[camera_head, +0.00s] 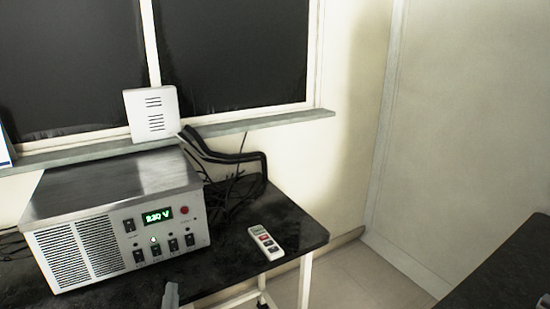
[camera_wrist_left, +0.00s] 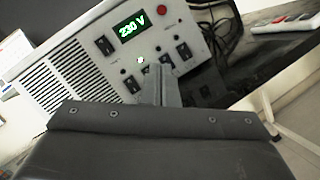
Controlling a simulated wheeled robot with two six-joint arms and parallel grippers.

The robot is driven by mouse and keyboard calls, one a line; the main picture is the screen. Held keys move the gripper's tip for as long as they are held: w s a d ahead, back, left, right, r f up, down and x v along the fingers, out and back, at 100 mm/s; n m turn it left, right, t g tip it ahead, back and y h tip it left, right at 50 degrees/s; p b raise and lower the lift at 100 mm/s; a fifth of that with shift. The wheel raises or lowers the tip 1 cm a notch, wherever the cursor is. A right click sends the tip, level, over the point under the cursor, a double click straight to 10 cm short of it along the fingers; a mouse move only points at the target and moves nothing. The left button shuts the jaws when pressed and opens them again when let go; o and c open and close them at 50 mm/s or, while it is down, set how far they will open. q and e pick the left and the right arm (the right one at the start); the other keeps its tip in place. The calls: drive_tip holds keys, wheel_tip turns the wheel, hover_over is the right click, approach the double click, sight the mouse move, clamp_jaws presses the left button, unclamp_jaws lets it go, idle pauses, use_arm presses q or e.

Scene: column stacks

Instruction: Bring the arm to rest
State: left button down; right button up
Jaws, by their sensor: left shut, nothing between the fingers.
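My left gripper (camera_head: 171,294) shows at the bottom edge of the head view, in front of the metal power unit (camera_head: 110,190). Its fingers are together with nothing between them. In the left wrist view, the closed fingers of my left gripper (camera_wrist_left: 160,84) point up towards the unit's front panel (camera_wrist_left: 128,55), overlapping its lower switches. I cannot tell the exact gap to the panel. The rest of the left arm is out of the head view. My right gripper cannot be made out.
A black table (camera_head: 305,236) holds the unit, black cables (camera_head: 232,190) and a white remote (camera_head: 265,242). A white box (camera_head: 151,114) stands on the window sill (camera_head: 245,124). A dark surface (camera_head: 515,265) is at the right. A small grey piece at the lower right edge is unclear.

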use_arm(q)
drive_tip(key=s+d+f+m+g+h, duration=0.35)
drive_tip(key=s+m+h, duration=0.2)
drive_tip(key=m, duration=0.65)
drive_tip(key=s+d+f+m+g+h, duration=0.2)
drive_tip(key=s+f+m+g+h, duration=0.15)
drive_tip(key=s+m, duration=0.55)
drive_tip(key=s+a+f+m+g+y, duration=0.3)
drive_tip(key=s+a+m+g, duration=0.25)
drive_tip(key=s, duration=0.25)
drive_tip(key=s+a+f+m+g+y, duration=0.3)
drive_tip(key=s+a+m+g, duration=0.1)
drive_tip(key=s+a, duration=0.25)
wheel_tip(320, 180, down, 24)
drive_tip(key=s+a+p, duration=0.1)
drive_tip(key=s, duration=0.1)
drive_tip(key=s+d+f+g+p, duration=0.1)
drive_tip(key=s+f+g, duration=0.1)
drive_tip(key=s+f, duration=1.2)
drive_tip(key=shift+s+f+h, duration=0.2)
drive_tip(key=shift+s+h, duration=0.1)
